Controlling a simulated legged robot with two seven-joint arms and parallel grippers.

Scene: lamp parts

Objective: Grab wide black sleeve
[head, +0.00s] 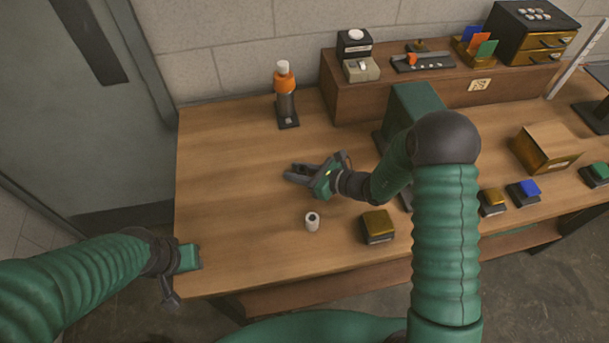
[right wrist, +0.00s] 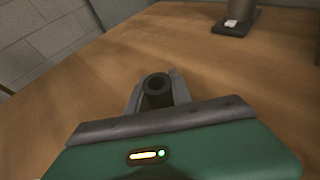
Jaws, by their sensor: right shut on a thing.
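The black sleeve (right wrist: 157,91) is a short dark tube, seen in the right wrist view with its round opening facing up. It sits between the fingers of my right gripper (right wrist: 155,92), which is shut on it. In the head view the right gripper (head: 299,172) is over the left middle of the table, and the sleeve is hard to tell apart from the dark fingers there. My left gripper (head: 172,288) is at the table's front left corner, away from the sleeve. Its jaws are too unclear to judge.
A white hollow cylinder (head: 312,222) and a gold-topped block (head: 378,225) stand nearer the front edge. An orange and grey lamp-like assembly (head: 285,84) stands at the back on a black base. A wooden shelf (head: 350,97) holds small parts. The table's left side is clear.

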